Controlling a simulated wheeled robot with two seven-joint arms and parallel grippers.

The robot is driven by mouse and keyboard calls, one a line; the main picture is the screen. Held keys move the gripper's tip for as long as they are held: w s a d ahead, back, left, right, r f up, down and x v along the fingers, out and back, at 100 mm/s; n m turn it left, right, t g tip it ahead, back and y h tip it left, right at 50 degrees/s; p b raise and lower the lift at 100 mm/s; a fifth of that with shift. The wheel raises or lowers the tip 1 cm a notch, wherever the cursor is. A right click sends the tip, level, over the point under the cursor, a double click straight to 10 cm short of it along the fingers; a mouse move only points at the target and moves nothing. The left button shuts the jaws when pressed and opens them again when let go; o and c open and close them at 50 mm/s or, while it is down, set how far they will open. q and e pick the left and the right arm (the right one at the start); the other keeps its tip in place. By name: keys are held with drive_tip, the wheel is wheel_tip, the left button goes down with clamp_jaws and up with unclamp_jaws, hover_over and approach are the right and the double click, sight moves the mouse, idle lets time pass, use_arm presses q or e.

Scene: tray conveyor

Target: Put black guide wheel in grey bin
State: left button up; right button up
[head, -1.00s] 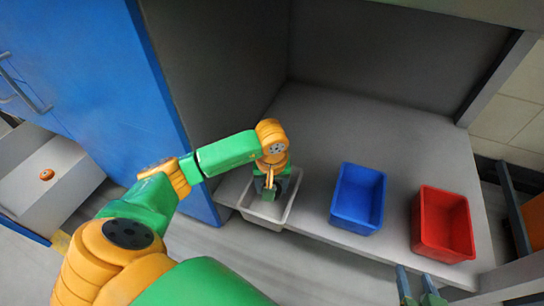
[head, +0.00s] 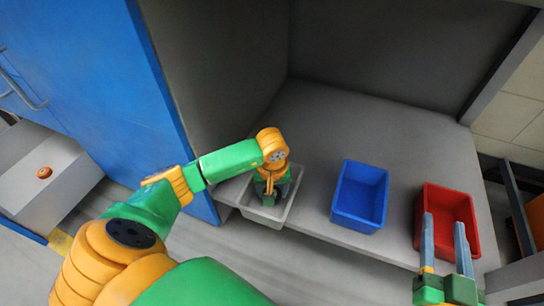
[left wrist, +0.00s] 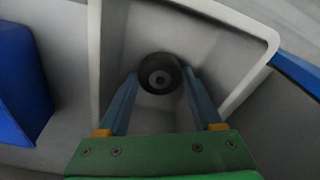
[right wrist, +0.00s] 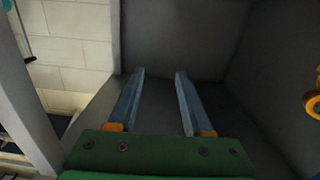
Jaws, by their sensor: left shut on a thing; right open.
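The grey bin (head: 276,216) stands at the left front of the grey shelf; its pale rim (left wrist: 262,68) also shows in the left wrist view. My left gripper (head: 268,193) points down into the grey bin. In the left wrist view the black guide wheel (left wrist: 160,73) sits between the fingertips of my left gripper (left wrist: 160,80), which is shut on it, inside the bin's walls. In the head view the wheel is hidden by the gripper. My right gripper (head: 443,225) is open and empty, in front of the red bin (head: 465,200).
A blue bin (head: 342,208) stands on the shelf between the grey and red bins. A blue panel (head: 110,80) rises at the left. A small orange-brown ring-like thing (head: 44,172) lies on a grey surface at far left. The back of the shelf is clear.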

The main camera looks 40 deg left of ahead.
drive_tip(key=shift+r+t, duration=0.3)
drive_tip(key=shift+r, duration=0.1)
use_arm(q)
drive_tip(key=shift+f, duration=0.1)
drive_tip(key=o, duration=1.1)
use_arm(e)
drive_tip(key=shift+a+r, duration=0.1)
drive_tip(key=shift+r, duration=0.2)
